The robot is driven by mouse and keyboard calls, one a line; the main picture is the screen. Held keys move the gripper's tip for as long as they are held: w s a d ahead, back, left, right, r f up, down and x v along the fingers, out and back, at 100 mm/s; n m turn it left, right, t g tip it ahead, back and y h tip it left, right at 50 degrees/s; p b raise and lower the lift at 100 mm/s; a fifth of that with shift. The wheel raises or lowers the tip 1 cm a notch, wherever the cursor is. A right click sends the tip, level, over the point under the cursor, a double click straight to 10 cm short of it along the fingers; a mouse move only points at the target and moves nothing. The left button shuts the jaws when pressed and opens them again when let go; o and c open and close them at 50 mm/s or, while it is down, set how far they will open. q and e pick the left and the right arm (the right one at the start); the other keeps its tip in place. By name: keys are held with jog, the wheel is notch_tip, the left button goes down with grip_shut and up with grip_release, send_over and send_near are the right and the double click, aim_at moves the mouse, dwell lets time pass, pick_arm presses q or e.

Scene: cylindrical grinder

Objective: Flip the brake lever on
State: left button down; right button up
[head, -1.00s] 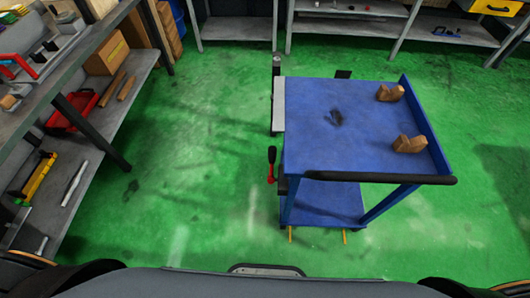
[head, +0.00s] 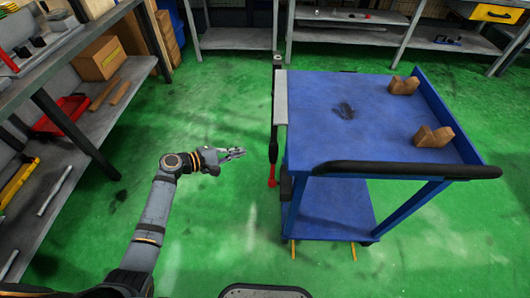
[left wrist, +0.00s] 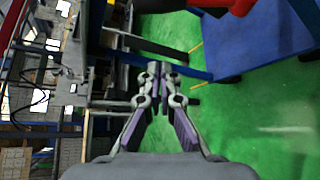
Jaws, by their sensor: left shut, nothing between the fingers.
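The brake lever (head: 272,178), red with a black grip, hangs at the left side of the blue cart (head: 310,115), near its front corner. My left gripper (head: 240,153) reaches in from the left and is shut and empty. Its tips point right toward the lever, with a gap of green floor between them in the head view. In the left wrist view the shut fingers (left wrist: 162,75) are at the centre. A red and black part (left wrist: 238,6), apparently the lever, shows at the top edge, beside the blue cart. My right gripper is not in view.
Two brown wooden blocks (head: 433,137) rest on the cart top. A black push bar (head: 400,170) runs along its near edge. Shelves (head: 95,130) with a red tray (head: 60,115) stand at the left. Green floor lies clear between shelves and cart.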

aim_at(273, 164)
pick_arm(q)
jog(key=shift+d, duration=0.1)
jog(key=w+d+f+p, duration=0.1)
jog(key=w+d, duration=0.1)
jog(key=d, duration=0.7)
jog(key=shift+f, duration=0.15)
jog(key=shift+s, duration=0.1)
